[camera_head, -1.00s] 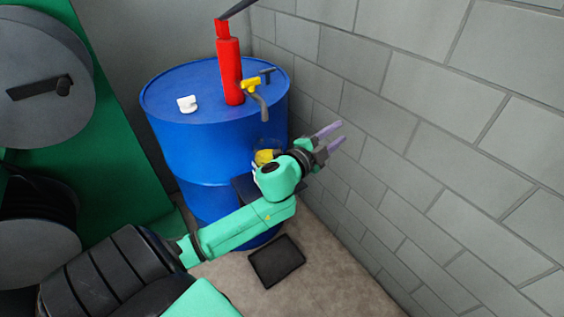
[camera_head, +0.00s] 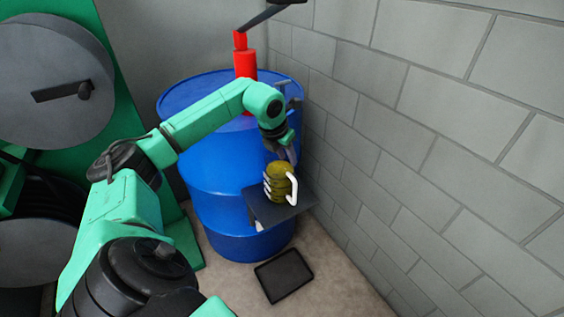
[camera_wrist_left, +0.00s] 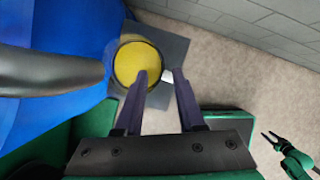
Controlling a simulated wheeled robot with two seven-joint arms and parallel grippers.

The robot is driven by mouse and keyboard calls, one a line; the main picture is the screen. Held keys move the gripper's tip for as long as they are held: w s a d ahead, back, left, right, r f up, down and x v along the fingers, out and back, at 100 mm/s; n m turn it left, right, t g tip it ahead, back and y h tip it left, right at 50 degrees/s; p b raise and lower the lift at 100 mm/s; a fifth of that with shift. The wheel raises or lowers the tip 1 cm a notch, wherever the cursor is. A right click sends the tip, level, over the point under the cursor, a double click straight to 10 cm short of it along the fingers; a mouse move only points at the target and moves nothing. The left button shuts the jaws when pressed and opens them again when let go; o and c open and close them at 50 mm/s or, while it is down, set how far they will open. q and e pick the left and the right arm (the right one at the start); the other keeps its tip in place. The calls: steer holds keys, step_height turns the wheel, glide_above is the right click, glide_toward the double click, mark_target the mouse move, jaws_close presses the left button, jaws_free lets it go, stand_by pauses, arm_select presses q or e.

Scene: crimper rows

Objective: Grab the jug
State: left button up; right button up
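The jug (camera_head: 279,182) has a yellow body and a white handle (camera_head: 292,190). It stands on a dark shelf (camera_head: 268,213) at the front of the blue barrel. In the left wrist view I see the jug (camera_wrist_left: 136,62) from above, its round top yellow. My left gripper (camera_head: 287,156) is just above the jug, pointing down. In the left wrist view its fingers (camera_wrist_left: 160,76) are apart; the white handle shows between their tips, and the left finger overlaps the jug's rim. Contact cannot be told. My right gripper (camera_wrist_left: 268,134) is small at the lower right, fingers apart and empty.
The blue barrel (camera_head: 215,165) carries a red pump (camera_head: 245,66) with a dark lever above. A grey block wall (camera_head: 440,120) rises close on the right. A dark tray (camera_head: 284,276) lies on the floor. Green reel equipment stands at the left.

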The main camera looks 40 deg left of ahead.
mark_target(290, 167)
arm_select(q)
steer(key=x, duration=0.6)
steer(key=shift+f+p, duration=0.1)
steer(key=shift+p, duration=0.2)
steer(key=shift+s, duration=0.1)
jaws_close()
stand_by(0.9)
